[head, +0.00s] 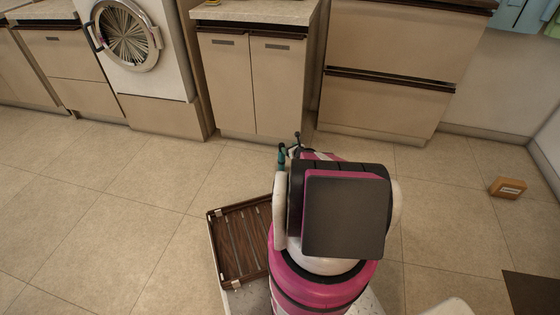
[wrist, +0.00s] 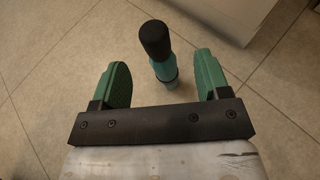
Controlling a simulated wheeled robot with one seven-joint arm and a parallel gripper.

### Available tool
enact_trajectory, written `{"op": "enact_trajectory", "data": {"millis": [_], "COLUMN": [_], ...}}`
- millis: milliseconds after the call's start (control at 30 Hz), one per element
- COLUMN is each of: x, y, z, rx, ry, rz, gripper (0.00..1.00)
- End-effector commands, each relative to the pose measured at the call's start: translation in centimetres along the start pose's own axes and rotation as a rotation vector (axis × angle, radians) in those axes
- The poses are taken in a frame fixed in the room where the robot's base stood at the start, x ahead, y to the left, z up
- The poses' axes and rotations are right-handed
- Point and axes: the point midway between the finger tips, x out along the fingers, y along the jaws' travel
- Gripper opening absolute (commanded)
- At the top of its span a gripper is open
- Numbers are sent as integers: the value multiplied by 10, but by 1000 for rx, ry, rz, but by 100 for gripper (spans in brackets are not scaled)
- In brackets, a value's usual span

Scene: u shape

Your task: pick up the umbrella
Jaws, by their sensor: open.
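The umbrella (wrist: 166,70) shows in the wrist view as a teal, narrow, folded shape with a thick black end. The black end points toward the camera, and the teal part runs down toward the floor. My gripper (wrist: 161,63) has two green fingers spread wide apart, with the umbrella in the gap between them. Clear space shows on both sides of it, and neither finger appears to touch it. In the head view my arm hides most of this area. Only small teal and black bits show beyond it, and I cannot tell which are umbrella and which are finger.
Beige cabinets (head: 252,85) and a white washing machine (head: 150,60) line the far side. A dark slatted wooden tray (head: 217,250) is left of my arm. An orange-brown box (head: 508,188) lies on the floor at right. The tiled floor at left is clear.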

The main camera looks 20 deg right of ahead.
Motion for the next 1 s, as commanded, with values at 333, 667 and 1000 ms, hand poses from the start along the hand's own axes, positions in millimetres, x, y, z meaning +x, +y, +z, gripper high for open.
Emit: {"op": "enact_trajectory", "data": {"millis": [333, 667, 1000], "x": [43, 80, 92], "y": [1, 6, 7], "z": [1, 0, 1], "rx": [-4, -5, -5], "ry": [-1, -1, 0], "rz": [2, 3, 2], "gripper": [69, 69, 69]}}
